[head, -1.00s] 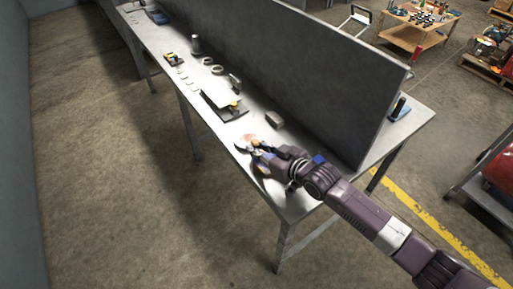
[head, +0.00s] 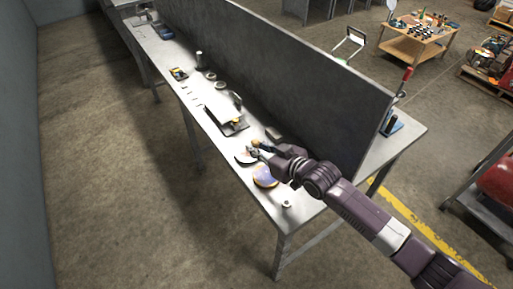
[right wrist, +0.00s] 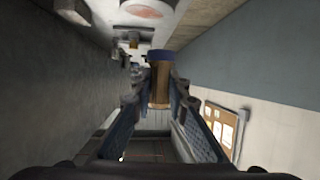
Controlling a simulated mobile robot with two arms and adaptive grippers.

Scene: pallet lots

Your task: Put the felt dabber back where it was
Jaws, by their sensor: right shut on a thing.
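My right gripper (head: 254,149) is over the near part of the long grey bench (head: 196,112). In the right wrist view, the gripper (right wrist: 160,82) is shut on a short brown handle with a dark blue end, which looks like the felt dabber (right wrist: 159,72). In the head view the dabber is small and mostly hidden by the fingers. A pale disc (head: 243,158) lies just below the gripper in the picture. An orange and violet disc (head: 265,178) lies beside it, partly behind my arm. My left gripper is not in view.
A tall grey panel (head: 300,85) runs along the bench behind the gripper. A dark tray (head: 236,130) with a pale sheet, rings (head: 220,85) and a dark cylinder (head: 199,61) stand farther along. A small round piece (head: 287,204) sits near the bench's near end.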

